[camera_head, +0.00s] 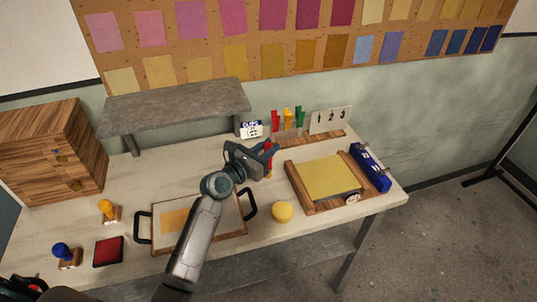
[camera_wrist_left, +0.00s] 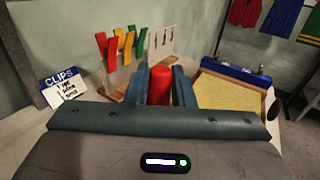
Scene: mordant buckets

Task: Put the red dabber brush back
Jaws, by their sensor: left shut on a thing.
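My left gripper (camera_head: 269,151) reaches across the middle of the table and is shut on the red dabber brush (camera_head: 268,174). In the left wrist view, the brush's rounded red top (camera_wrist_left: 158,86) stands between the two blue-grey fingers of the gripper (camera_wrist_left: 160,88). Its lower end is hard to make out, and I cannot tell whether it touches the table. My right gripper is not in view.
Red, yellow and green clips (camera_head: 287,117) stand behind the gripper, near a CLIPS sign (camera_head: 251,130). A wooden frame with a yellow sheet (camera_head: 293,178) and a blue clipboard-like bar (camera_head: 370,167) are to the right.

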